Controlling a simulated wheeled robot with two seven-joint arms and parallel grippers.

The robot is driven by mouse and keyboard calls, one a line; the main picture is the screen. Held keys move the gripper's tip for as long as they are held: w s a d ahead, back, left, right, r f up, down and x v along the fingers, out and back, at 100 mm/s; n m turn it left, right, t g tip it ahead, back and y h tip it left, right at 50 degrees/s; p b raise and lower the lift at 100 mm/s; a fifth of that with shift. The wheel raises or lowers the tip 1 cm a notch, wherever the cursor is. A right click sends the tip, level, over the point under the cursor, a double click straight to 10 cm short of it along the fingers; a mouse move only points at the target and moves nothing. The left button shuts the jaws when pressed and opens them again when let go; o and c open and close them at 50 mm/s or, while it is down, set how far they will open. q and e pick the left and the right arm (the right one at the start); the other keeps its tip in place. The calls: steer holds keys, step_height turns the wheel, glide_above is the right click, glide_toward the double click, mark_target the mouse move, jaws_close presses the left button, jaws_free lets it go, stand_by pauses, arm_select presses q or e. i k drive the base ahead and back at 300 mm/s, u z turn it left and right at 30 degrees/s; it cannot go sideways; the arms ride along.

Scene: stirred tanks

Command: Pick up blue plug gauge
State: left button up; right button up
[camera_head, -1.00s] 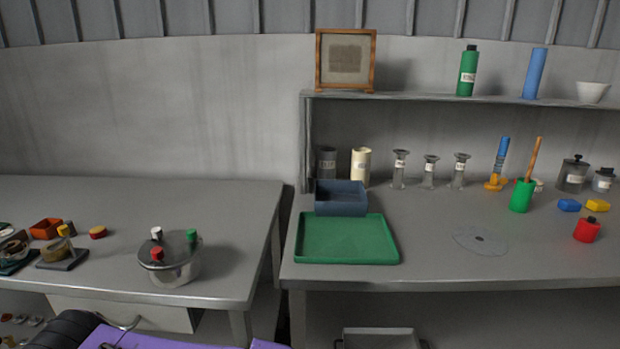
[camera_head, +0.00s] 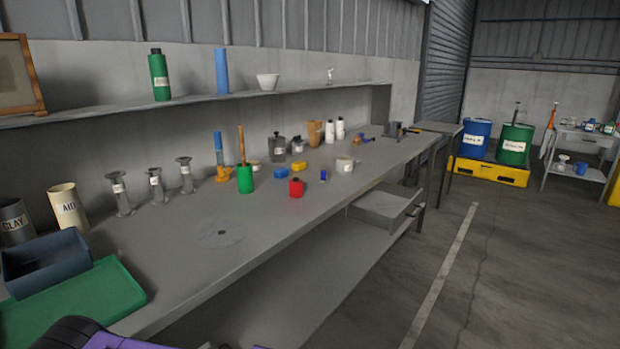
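I cannot tell for sure which thing is the blue plug gauge. A small upright dark-blue piece (camera_head: 323,175) stands near the front edge of the long bench, right of a red container (camera_head: 296,188). A blue cylinder (camera_head: 219,148) stands upright in an orange-yellow base further back. A blue block (camera_head: 281,172) lies between them, and a tall blue cylinder (camera_head: 222,71) stands on the shelf. Neither gripper shows; only a black and purple part of mine is at the bottom left edge.
A metal tray (camera_head: 386,205) sits below bench height. The floor (camera_head: 500,270) on the right is open.

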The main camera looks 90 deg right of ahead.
mark_target(323, 180)
steer(key=z, duration=2.8)
